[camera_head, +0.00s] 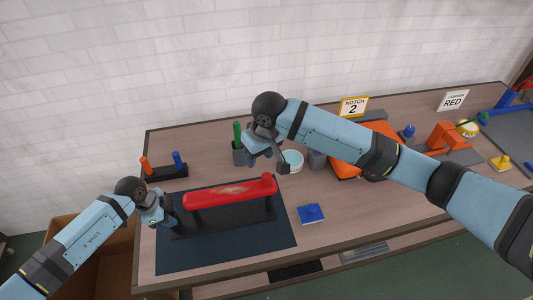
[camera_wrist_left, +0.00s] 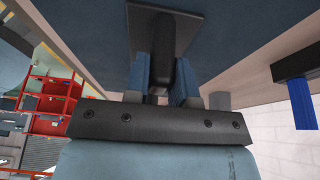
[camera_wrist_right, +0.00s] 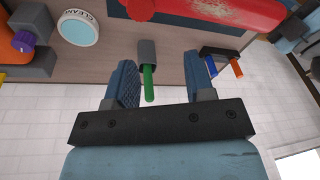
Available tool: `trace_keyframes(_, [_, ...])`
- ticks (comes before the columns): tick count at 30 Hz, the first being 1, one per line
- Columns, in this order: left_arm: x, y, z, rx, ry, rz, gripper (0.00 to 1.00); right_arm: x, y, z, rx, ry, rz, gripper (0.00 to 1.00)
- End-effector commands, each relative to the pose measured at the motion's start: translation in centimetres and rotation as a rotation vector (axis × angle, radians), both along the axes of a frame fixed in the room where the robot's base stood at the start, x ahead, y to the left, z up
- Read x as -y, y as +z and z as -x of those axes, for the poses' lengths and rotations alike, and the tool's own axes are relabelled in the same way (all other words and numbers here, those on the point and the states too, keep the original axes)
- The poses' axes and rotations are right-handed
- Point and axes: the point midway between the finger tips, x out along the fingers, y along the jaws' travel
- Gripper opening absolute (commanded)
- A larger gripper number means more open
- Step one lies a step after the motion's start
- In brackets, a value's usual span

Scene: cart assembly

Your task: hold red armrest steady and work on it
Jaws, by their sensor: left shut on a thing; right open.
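The red armrest (camera_head: 230,193), with a pale scuffed patch on top, lies lengthwise on a black stand (camera_head: 222,219). It also shows at the top of the right wrist view (camera_wrist_right: 250,12). My left gripper (camera_head: 170,212) is at the stand's left end, shut on a black upright part (camera_wrist_left: 160,67); the armrest is out of the left wrist view. My right gripper (camera_wrist_right: 157,70) is open beside the green-handled tool (camera_wrist_right: 149,85), which stands in a grey holder (camera_head: 238,155). The handle appears between the fingers in the right wrist view, not visibly gripped.
The stand is on a dark mat (camera_head: 185,255). A black rack with orange and blue pegs (camera_head: 165,173) stands behind it. A white round tin (camera_head: 292,160), a blue block (camera_head: 311,214) and an orange piece (camera_head: 365,146) lie to the right. Signs read "NOTCH 2" (camera_head: 354,107) and "RED" (camera_head: 453,101).

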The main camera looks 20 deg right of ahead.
Motion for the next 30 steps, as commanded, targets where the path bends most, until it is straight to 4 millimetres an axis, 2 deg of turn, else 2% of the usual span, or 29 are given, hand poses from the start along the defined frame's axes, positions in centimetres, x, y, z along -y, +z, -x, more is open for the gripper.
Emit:
trace_keyframes(6, [0.1, 0.1, -0.1, 0.002, 0.0, 0.003, 0.0, 1.4, 1.3, 1.5, -0.127, -0.016, 0.115, 0.49])
trace_keyframes(11, [0.1, 0.1, -0.1, 0.002, 0.0, 0.003, 0.0, 1.7, 1.0, 1.9, -0.153, -0.02, 0.137, 0.49])
trace_keyframes(17, [0.1, 0.2, -0.1, 0.002, 0.0, 0.003, 0.0, 1.7, -1.3, 1.9, -0.153, -0.02, 0.135, 0.49])
trace_keyframes(29, [0.1, 0.2, -0.1, 0.002, 0.0, 0.003, 0.0, 1.6, -7.3, 1.9, -0.151, -0.02, 0.135, 0.49])
trace_keyframes(30, [0.1, 0.2, -0.1, 0.002, 0.0, 0.003, 0.0, 1.6, -7.6, 1.9, -0.15, -0.02, 0.134, 0.47])
